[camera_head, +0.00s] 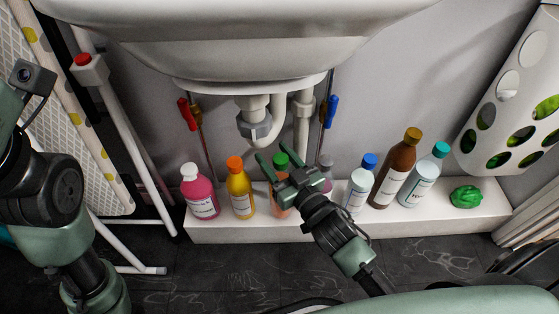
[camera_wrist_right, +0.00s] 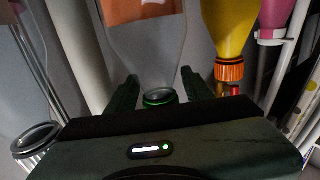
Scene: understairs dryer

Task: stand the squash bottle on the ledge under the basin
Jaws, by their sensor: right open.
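A bottle with a green cap (camera_head: 281,160) and an orange lower part (camera_head: 280,207) stands upright on the white ledge (camera_head: 330,227) under the basin. It best fits the squash bottle, but I cannot read its label. My right gripper (camera_head: 273,157) is open at this bottle's upper part and partly hides it. In the right wrist view, its green cap (camera_wrist_right: 159,97) and clear neck show between the two open fingers (camera_wrist_right: 160,85). I cannot tell whether the fingers touch it. My left arm is at the left, with its gripper out of view.
Pink (camera_head: 201,195) and yellow (camera_head: 240,190) bottles stand to the left. A small pale bottle, white (camera_head: 357,190), brown (camera_head: 395,170) and teal-capped (camera_head: 424,178) bottles, and a green lump (camera_head: 466,196) are to the right. The basin (camera_head: 245,45) and drain pipe (camera_head: 258,125) hang above.

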